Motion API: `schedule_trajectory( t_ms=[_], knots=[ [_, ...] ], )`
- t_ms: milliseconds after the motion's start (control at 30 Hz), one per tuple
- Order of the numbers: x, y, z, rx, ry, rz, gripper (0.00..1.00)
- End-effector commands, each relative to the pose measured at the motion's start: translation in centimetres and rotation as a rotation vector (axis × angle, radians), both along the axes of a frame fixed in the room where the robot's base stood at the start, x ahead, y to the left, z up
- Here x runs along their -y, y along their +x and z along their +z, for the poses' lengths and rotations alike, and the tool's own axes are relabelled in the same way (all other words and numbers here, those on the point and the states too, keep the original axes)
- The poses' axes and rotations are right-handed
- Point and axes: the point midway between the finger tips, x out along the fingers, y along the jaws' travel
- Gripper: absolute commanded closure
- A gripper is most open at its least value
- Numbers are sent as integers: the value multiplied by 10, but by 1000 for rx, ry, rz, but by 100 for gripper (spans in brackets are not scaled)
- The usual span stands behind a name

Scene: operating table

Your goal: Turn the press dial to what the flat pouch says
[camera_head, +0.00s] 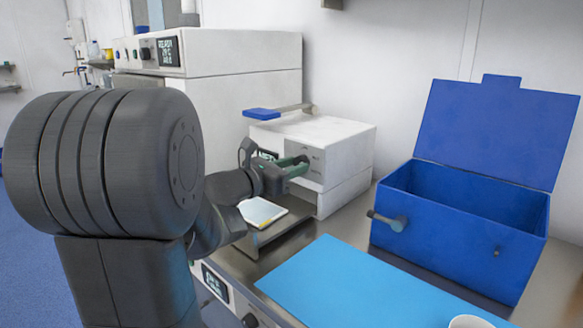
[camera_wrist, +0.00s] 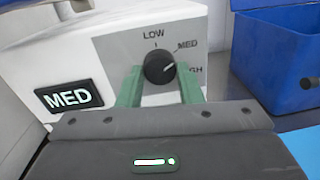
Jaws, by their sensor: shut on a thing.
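The press (camera_head: 345,150) is a white box with a blue-handled lever (camera_head: 262,114) on top. Its black dial (camera_wrist: 159,68) shows in the wrist view, with LOW, MED and a partly hidden HIGH printed around it. The dial's white mark points up and right, toward MED, and the press display (camera_wrist: 70,98) reads MED. My gripper (camera_wrist: 160,88) has its green fingers shut on the dial, one on each side. It also shows at the press front in the head view (camera_head: 297,167). A flat white pouch (camera_head: 262,212) with a yellow edge lies before the press; its writing is not legible.
An open blue box (camera_head: 460,225) with a raised lid stands at right. A light-blue mat (camera_head: 350,290) lies in front, with a white round container (camera_head: 470,322) at its edge. A larger white machine (camera_head: 235,55) with a screen stands behind the press.

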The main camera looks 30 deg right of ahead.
Motion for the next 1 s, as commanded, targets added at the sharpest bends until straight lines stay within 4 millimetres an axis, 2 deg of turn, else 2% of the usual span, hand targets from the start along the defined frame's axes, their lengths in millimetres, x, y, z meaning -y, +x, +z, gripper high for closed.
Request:
schedule_trajectory(
  t_ms=[367,1000],
  knots=[
    [0,0,-5,167,45,0,90],
    [0,-1,-4,727,209,1,90]
  ],
)
